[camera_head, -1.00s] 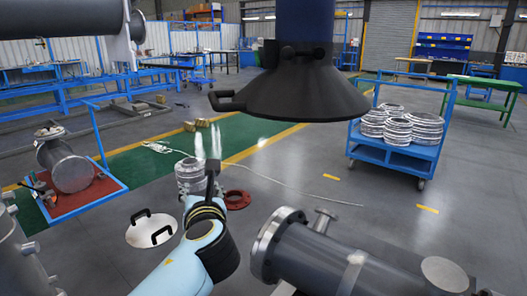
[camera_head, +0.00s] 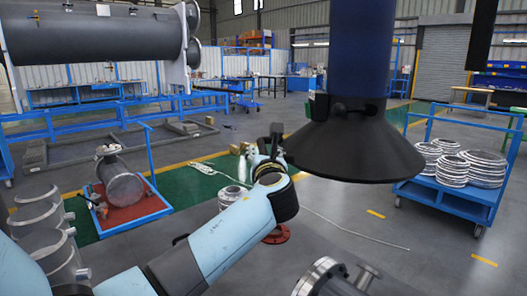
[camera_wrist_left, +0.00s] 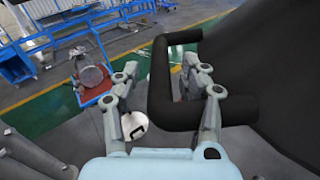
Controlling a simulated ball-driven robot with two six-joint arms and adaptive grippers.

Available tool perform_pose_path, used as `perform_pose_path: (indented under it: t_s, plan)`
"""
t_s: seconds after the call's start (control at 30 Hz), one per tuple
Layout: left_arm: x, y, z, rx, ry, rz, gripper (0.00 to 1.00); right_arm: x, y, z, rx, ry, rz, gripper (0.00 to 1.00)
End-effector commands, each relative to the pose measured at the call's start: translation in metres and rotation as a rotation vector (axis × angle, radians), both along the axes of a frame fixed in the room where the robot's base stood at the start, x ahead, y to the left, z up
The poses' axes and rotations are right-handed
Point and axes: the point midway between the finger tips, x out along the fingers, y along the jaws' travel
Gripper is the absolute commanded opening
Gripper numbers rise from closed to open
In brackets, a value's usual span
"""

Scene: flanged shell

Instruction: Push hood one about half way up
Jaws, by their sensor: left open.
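Hood one is the black cone-shaped hood (camera_head: 365,150) under a thick blue duct (camera_head: 360,50); it hangs right of centre in the head view. My left gripper (camera_head: 278,138) is at the hood's left side, level with its cone. In the left wrist view, the gripper (camera_wrist_left: 160,68) is open. The hood's black loop handle (camera_wrist_left: 160,95) has its outer bar between the two fingers, and the right finger overlaps the loop. I cannot tell whether a finger touches it. In the head view the gripper hides most of the handle. My right gripper is not in view.
A blue cart (camera_head: 452,203) with metal flanges stands at the right. A flanged pipe piece (camera_head: 330,280) is at the bottom, and a red ring (camera_head: 277,234) lies on the floor. A large grey cylinder (camera_head: 95,38) is at upper left.

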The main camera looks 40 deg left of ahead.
Motion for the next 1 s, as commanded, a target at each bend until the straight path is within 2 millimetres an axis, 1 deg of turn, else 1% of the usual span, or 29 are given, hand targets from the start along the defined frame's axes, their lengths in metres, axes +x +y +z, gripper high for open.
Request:
perform_pose_path:
  t_s: [0.1,0.33,0.37,0.67,0.7,1.0]
  plan:
    - [0.0035,0.0041,0.0002,-0.001,-0.001,0.000,0.44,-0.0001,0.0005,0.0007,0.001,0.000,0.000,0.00]
    - [0.0038,0.0043,-0.0002,-0.001,0.000,0.000,0.44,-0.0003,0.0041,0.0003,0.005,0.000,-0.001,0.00]
    - [0.0038,0.0044,-0.0003,-0.001,0.000,0.000,0.41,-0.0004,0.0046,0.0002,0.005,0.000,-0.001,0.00]
    - [0.0037,0.0042,-0.0003,-0.002,0.000,-0.001,0.02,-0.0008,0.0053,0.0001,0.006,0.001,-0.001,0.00]
    - [0.0037,0.0041,-0.0003,-0.002,0.000,-0.001,0.00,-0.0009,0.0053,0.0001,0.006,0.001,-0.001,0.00]
    - [0.0038,0.0040,-0.0003,-0.002,0.000,-0.001,0.00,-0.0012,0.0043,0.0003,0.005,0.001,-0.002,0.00]
